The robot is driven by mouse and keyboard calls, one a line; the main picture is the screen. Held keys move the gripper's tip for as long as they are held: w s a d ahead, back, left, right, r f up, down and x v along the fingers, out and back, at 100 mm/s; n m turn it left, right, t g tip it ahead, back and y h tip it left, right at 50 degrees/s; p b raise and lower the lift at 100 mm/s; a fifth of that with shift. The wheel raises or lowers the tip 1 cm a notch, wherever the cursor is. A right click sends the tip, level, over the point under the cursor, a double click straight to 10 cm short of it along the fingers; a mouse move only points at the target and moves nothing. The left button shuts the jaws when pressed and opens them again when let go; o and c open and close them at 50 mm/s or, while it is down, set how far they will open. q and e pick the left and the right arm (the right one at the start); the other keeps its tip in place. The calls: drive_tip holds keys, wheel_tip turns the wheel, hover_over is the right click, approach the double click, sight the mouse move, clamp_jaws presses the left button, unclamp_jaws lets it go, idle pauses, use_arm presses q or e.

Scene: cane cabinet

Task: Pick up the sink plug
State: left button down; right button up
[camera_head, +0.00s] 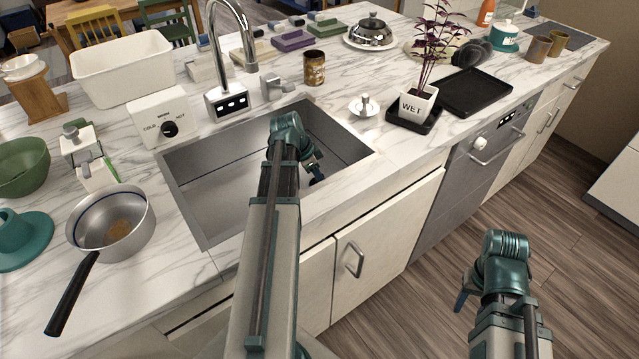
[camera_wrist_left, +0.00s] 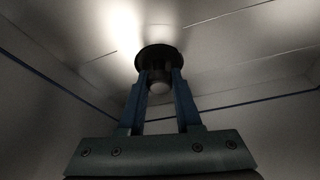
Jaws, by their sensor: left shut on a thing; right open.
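The sink plug (camera_wrist_left: 160,53) is a dark round disc with a paler knob, seen in the left wrist view between the fingertips of my left gripper (camera_wrist_left: 160,78). The gripper is shut on the plug. In the head view, my left gripper (camera_head: 315,172) reaches down into the grey metal sink (camera_head: 215,190), towards its right end. The plug is too small and covered to make out clearly there. Whether it touches the sink floor I cannot tell. My right gripper (camera_head: 462,298) is open and empty, in front of the cabinets above the wooden floor.
A tall faucet (camera_head: 245,40) stands behind the sink. A round metal-knobbed piece (camera_head: 364,106) and a potted plant (camera_head: 412,105) on a black tray are right of the sink. A saucepan (camera_head: 112,225) sits left of it. The sink walls surround my left gripper.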

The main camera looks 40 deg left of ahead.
use_arm(q)
drive_tip(key=shift+r, duration=0.15)
wheel_tip(320, 180, up, 10)
drive_tip(key=p, duration=1)
drive_tip(key=shift+f, duration=0.25)
wheel_tip(320, 180, down, 6)
drive_tip(key=b, duration=0.6)
drive_tip(key=shift+f+b, duration=1.95)
drive_tip(key=shift+b, duration=0.05)
idle(0.5)
drive_tip(key=c, duration=0.5)
unclamp_jaws()
drive_tip(key=shift+r, duration=0.1)
drive_tip(key=shift+r, duration=0.1)
